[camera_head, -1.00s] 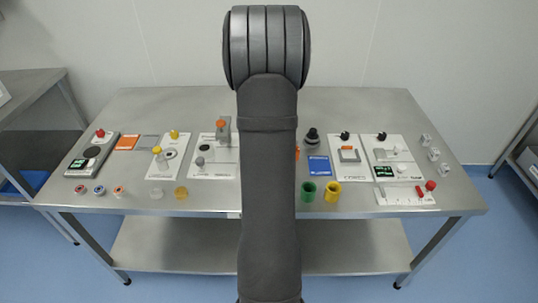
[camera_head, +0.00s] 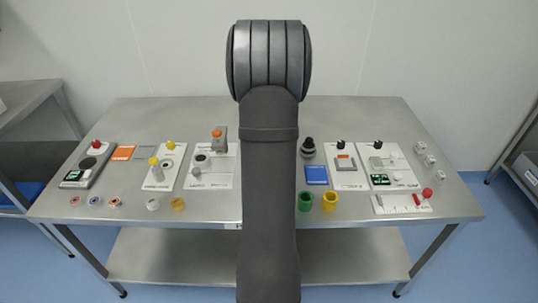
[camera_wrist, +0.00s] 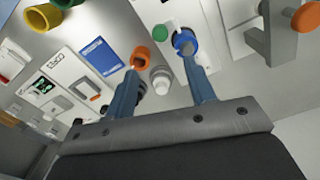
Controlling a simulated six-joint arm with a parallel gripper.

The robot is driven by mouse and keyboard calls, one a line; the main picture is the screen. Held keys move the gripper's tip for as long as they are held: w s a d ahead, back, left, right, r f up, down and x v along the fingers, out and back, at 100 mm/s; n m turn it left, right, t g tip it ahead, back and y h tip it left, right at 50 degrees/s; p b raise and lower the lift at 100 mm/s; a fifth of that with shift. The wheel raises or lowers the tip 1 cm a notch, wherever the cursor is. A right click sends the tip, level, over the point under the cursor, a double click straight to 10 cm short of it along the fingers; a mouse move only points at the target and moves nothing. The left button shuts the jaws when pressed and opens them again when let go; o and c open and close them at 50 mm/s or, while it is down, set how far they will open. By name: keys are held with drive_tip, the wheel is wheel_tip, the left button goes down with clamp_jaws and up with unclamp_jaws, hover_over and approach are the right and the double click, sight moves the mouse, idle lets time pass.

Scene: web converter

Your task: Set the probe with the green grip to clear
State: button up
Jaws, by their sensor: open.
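A round green piece (camera_wrist: 160,33), which may be the green grip, shows on a white panel in the wrist view, above and between my fingers. A blue ring-shaped piece (camera_wrist: 185,42) is right of it, by my right fingertip. An orange piece (camera_wrist: 140,57) is by my left fingertip. My gripper (camera_wrist: 161,62) is open, with nothing visibly held between its fingers. I cannot tell whether the fingers touch these pieces. In the head view my arm hides this part of the table. No "clear" marking is readable.
A green cup (camera_head: 305,201) and a yellow cup (camera_head: 330,200) stand at the front, right of my arm. A blue card (camera_head: 317,175) lies behind them. A grey block with an orange top (camera_head: 218,140) stands left of my arm. White device panels (camera_head: 352,180) crowd both sides.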

wheel_tip(320, 180, down, 14)
drive_tip(key=shift+r, duration=0.15)
drive_tip(key=shift+c, duration=0.2)
